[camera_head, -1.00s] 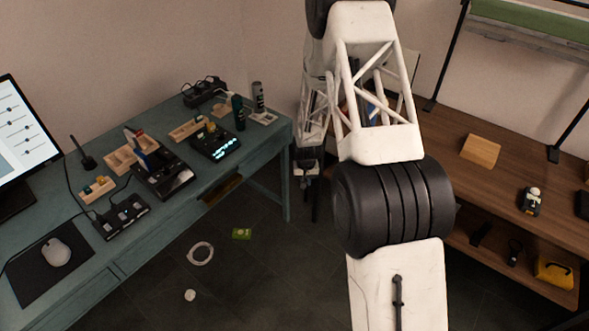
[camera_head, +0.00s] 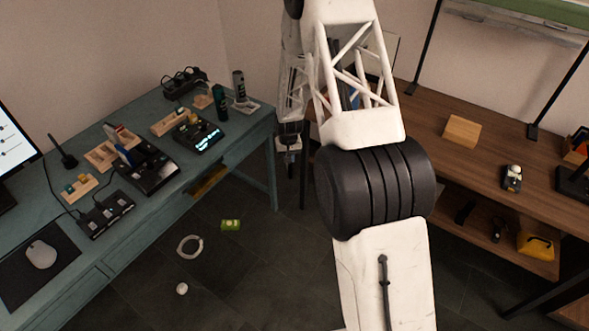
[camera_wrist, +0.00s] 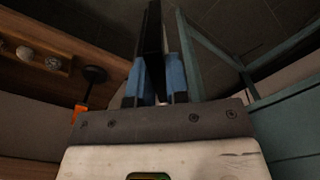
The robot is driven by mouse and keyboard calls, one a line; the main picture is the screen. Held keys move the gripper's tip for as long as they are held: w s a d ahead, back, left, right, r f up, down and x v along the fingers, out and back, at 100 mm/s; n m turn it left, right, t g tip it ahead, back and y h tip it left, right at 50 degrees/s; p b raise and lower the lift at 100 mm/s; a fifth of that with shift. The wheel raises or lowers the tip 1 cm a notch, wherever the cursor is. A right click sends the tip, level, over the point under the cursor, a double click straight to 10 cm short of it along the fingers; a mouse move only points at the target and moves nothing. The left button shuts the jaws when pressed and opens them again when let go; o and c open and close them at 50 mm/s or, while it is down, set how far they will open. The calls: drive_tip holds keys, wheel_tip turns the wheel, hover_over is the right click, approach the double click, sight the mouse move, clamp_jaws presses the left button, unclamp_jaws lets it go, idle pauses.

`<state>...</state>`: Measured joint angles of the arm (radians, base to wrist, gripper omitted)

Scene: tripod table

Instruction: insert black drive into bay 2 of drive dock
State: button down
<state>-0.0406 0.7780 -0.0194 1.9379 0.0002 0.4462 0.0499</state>
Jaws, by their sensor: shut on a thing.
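My gripper (camera_wrist: 156,75) is shut on a black drive (camera_wrist: 153,40), a dark upright slab between the blue finger pads in the wrist view. In the head view my gripper (camera_head: 289,143) is small and partly behind my arm, just right of the teal desk's right end. The drive cannot be made out there. What looks like the drive dock (camera_head: 158,178) is a black box on the desk with a blue upright piece in it. It is well left of my gripper. Its bay numbers are too small to read.
The teal desk (camera_head: 60,262) also holds a lit black device (camera_head: 198,136), a flat black unit (camera_head: 106,214), wooden holders (camera_head: 104,158), bottles (camera_head: 220,103) and a mouse (camera_head: 41,254). A brown shelf table (camera_head: 425,125) stands right.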

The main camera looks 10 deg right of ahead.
drive_tip(key=w+a+r, duration=0.2)
drive_tip(key=a+r, duration=0.3)
drive_tip(key=r, duration=0.3)
drive_tip(key=w+a+r+n, duration=0.15)
drive_tip(key=a+r, duration=0.25)
drive_tip(key=r, duration=0.5)
drive_tip(key=w+a+r+m, duration=0.1)
drive_tip(key=w+a+r, duration=0.1)
drive_tip(key=a+r, duration=0.45)
drive_tip(key=s+a+r+n, duration=0.2)
drive_tip(key=s+a+r, duration=0.1)
drive_tip(key=a, duration=0.9)
drive_tip(key=s+a+r+n, duration=0.3)
drive_tip(key=a, duration=0.9)
drive_tip(key=s+a+r+n, duration=0.3)
drive_tip(key=a, duration=0.9)
drive_tip(key=shift+r, duration=0.3)
drive_tip(key=shift+s+d+n, duration=0.1)
drive_tip(key=shift+n, duration=0.15)
drive_tip(key=shift+f, duration=2.9)
drive_tip(key=shift+f, duration=1.5)
